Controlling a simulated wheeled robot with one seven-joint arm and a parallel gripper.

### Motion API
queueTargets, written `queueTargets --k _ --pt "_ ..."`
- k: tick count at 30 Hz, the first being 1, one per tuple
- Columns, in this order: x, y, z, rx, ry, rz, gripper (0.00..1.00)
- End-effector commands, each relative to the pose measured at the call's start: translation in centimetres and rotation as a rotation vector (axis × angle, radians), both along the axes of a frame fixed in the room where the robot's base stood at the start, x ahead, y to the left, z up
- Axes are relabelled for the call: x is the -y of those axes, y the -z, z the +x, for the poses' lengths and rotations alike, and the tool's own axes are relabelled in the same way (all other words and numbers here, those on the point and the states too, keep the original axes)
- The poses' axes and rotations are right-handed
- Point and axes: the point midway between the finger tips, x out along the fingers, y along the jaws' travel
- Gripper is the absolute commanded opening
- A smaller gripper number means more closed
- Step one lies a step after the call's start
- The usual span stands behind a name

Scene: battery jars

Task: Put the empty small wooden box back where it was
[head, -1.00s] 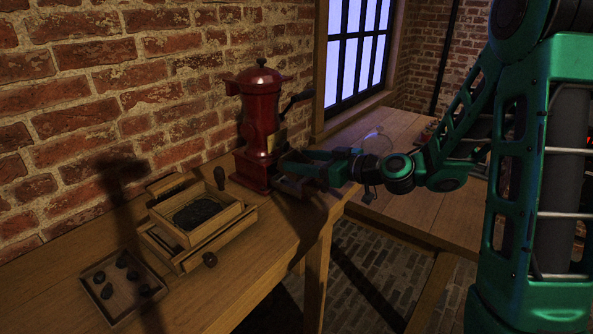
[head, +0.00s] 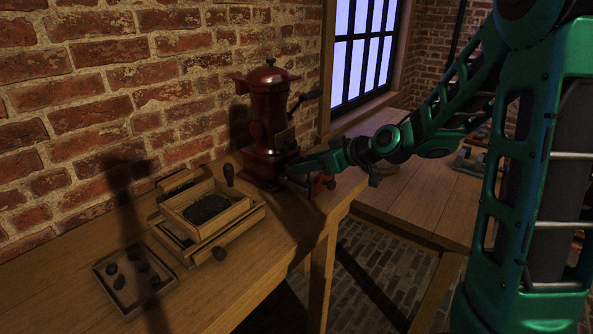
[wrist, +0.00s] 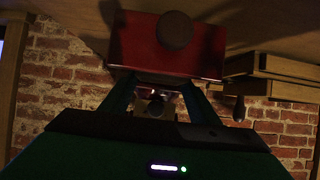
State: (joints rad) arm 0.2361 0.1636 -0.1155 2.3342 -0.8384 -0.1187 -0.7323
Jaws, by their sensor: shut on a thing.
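The small box (wrist: 168,50) has a red front with a dark round knob, which fills the top middle of the wrist view. In the head view its red front (head: 317,186) shows low beside the red grinder (head: 268,115). My gripper (head: 300,170) is shut on the box, with one finger on each side in the wrist view (wrist: 158,92). The box is at the foot of the grinder, on its right side. The inside of the box is hidden, and I cannot tell how far it sits inside the grinder.
A wooden tray with dark grounds (head: 165,213) stands on a wooden frame left of the grinder. A shallow tray with several dark lumps (head: 97,270) lies at the front left. A second table (head: 425,185) stands right, beyond a floor gap. The brick wall runs close behind.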

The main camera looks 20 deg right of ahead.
Motion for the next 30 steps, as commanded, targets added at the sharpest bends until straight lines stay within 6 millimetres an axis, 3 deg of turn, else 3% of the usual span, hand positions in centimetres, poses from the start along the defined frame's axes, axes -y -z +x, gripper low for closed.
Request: queueTargets --k 5,17,18,20,30 --pt "0.4 1.5 0.0 -0.007 0.005 -0.001 0.25" --pt "0.4 1.8 0.0 -0.003 0.005 -0.001 0.25" --pt "0.4 1.7 0.0 -0.003 0.005 -0.001 0.62" --pt "0.4 1.7 0.0 -0.003 0.005 -0.001 0.74" --pt "0.4 1.5 -0.1 -0.002 0.004 -0.002 0.74"
